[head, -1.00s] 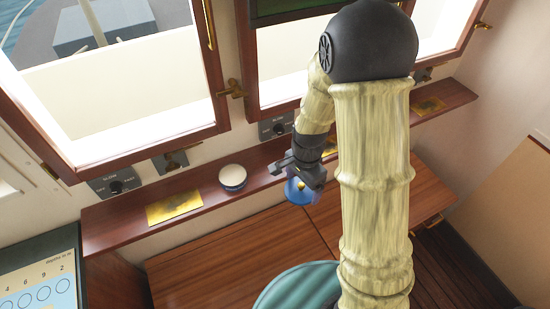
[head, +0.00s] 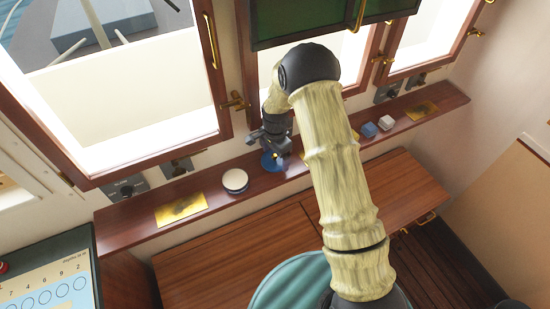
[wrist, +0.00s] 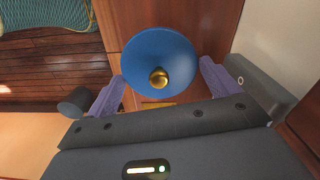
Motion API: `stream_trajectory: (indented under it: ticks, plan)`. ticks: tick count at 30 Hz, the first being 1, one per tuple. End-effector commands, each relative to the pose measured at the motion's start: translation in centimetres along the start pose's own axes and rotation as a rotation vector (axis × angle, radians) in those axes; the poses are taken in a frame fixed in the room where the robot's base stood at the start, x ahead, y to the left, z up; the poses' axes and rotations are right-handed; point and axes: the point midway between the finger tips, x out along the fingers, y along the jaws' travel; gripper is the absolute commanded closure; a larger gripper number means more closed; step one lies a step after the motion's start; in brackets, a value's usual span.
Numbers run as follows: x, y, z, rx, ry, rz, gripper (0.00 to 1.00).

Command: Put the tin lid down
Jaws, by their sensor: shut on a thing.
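The tin lid is a blue disc with a brass knob (head: 272,164). It shows between the purple fingers of my gripper in the wrist view (wrist: 158,52). My gripper (head: 272,150) is shut on the lid, with a finger on either side of it. In the head view the lid is at the wooden shelf (head: 215,163) below the windows, right of a round white-topped tin (head: 235,180). I cannot tell whether the lid touches the shelf. My arm hides part of the shelf to its right.
A brass plate (head: 181,208) lies on the shelf left of the tin. A wooden chest (head: 225,262) stands below. A window latch (head: 233,101) projects above the shelf.

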Motion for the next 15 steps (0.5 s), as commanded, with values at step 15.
stream_trajectory:
  ticks: [15]
  plan:
    - [1.4,0.0,0.0,-0.001,0.001,-0.002,0.34]
